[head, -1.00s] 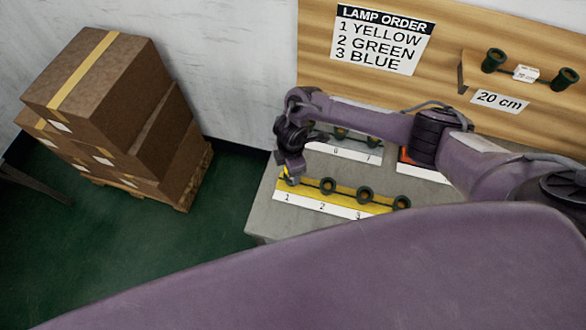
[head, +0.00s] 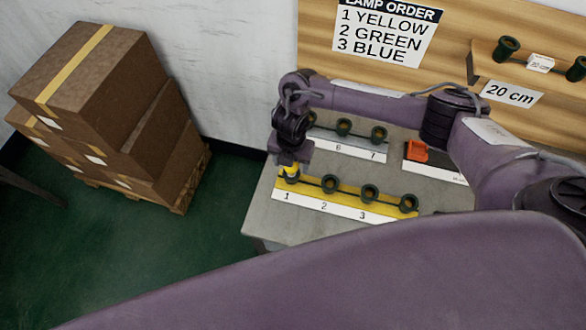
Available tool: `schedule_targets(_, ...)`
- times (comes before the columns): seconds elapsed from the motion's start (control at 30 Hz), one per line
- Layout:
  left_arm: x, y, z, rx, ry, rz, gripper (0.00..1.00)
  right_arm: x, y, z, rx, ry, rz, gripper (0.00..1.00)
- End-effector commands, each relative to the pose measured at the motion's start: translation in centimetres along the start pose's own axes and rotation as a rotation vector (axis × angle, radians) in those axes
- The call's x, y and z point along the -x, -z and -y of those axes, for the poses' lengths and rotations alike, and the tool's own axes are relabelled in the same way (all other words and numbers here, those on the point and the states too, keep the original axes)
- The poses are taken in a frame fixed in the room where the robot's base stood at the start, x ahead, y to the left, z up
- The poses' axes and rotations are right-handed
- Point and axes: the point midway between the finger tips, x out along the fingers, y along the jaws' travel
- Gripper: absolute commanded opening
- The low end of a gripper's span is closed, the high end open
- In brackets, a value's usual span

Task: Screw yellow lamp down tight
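The yellow lamp (head: 289,171) is at the socket above number 1 on the yellow strip (head: 347,193), at its left end. My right gripper (head: 290,164) points down over that socket, with the lamp's yellow part showing at its fingertips. It appears shut on the lamp, whose upper part is hidden by the gripper. The lamp's base and its thread in the socket are too small to make out. The other dark sockets on the strip, such as the one by number 2 (head: 330,184), look empty. My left gripper is not in view.
Behind the yellow strip stands a grey strip (head: 352,145) with sockets marked 6 and 7. An orange object (head: 417,151) lies right of it. A lamp order sign (head: 386,32) and a 20 cm shelf (head: 490,72) are behind. Stacked boxes (head: 95,100) stand at left.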

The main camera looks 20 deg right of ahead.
Motion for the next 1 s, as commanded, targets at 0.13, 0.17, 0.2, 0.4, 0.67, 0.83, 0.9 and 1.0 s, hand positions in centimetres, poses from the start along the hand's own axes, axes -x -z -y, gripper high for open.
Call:
schedule_targets(0.13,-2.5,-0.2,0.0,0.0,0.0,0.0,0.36,-0.6,-0.1,0.0,0.211,-0.001,0.002,0.64)
schedule_targets(0.17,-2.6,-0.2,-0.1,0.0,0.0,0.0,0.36,-0.5,-0.1,0.0,0.24,-0.001,0.002,0.64)
schedule_targets(0.2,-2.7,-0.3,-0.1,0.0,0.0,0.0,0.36,-0.4,-0.1,0.0,0.267,-0.001,0.001,0.64)
schedule_targets(0.4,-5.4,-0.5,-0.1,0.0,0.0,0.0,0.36,-0.8,-0.1,0.0,0.504,-0.001,0.003,0.64)
schedule_targets(0.67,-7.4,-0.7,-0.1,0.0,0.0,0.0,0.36,-0.5,0.0,0.0,0.744,0.0,0.002,0.64)
schedule_targets(0.83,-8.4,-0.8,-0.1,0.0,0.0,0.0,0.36,-0.3,-0.1,0.0,0.976,0.0,0.002,0.64)
schedule_targets(0.9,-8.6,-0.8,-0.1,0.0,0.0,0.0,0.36,-0.2,-0.1,0.0,1.042,0.0,0.002,0.64)
schedule_targets(1.0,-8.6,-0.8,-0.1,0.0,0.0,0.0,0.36,-0.1,0.0,0.0,1.079,0.001,0.0,0.64)
